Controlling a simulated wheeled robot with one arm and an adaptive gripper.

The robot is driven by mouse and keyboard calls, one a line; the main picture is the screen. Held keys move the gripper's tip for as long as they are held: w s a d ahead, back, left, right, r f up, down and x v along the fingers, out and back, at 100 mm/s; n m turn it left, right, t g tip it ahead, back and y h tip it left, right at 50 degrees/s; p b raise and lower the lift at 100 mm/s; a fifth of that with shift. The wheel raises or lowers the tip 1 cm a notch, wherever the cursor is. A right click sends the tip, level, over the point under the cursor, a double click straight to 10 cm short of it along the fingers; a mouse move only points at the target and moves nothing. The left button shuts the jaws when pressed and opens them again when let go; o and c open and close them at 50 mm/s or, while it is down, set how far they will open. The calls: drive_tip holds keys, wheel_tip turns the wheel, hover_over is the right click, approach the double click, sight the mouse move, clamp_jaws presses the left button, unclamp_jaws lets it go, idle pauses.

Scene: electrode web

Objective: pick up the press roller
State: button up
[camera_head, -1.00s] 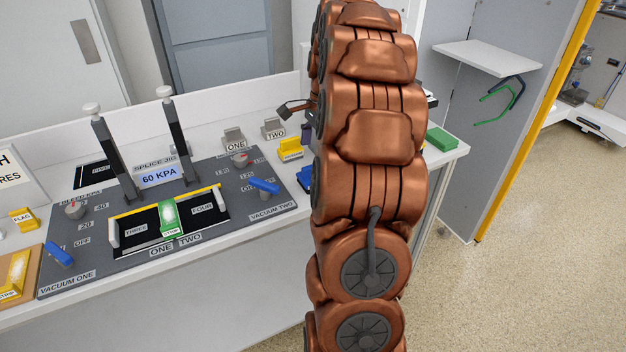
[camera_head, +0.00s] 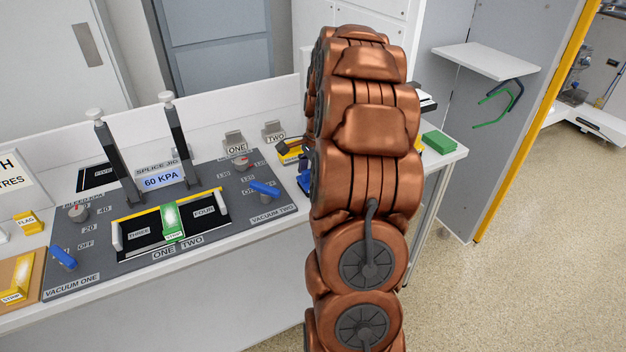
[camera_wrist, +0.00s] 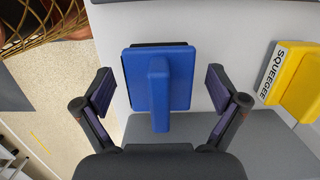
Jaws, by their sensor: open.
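The press roller seems to be the blue block with a raised blue handle (camera_wrist: 159,85) in the wrist view. No label shows on it; a dark strip shows along its far edge. In the head view a blue part (camera_head: 304,181) shows beside my arm, mostly hidden by it. My gripper (camera_wrist: 161,90) is open, with one finger on each side of the blue block and a gap on both sides. The fingers are not touching it. In the head view my gripper is mostly hidden behind my arm.
A yellow block labelled SQUEEGEE (camera_wrist: 295,80) lies close on the right in the wrist view. The grey splice jig (camera_head: 235,190) with upright posts and blue levers stands left of my arm. A green block (camera_head: 438,142) sits near the bench's right end.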

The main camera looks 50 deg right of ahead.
sight(312, 169)
drive_tip(key=c, duration=1.4)
drive_tip(key=shift+o, duration=0.2)
drive_tip(key=shift+r+b, duration=0.5)
drive_tip(key=shift+r, duration=1.25)
drive_tip(key=s+r+b, duration=0.1)
drive_tip(key=s+b, duration=0.1)
drive_tip(key=s, duration=1.4)
drive_tip(key=shift+d+r+b, duration=0.2)
drive_tip(key=shift+r+b, duration=0.05)
drive_tip(key=shift+b, duration=0.05)
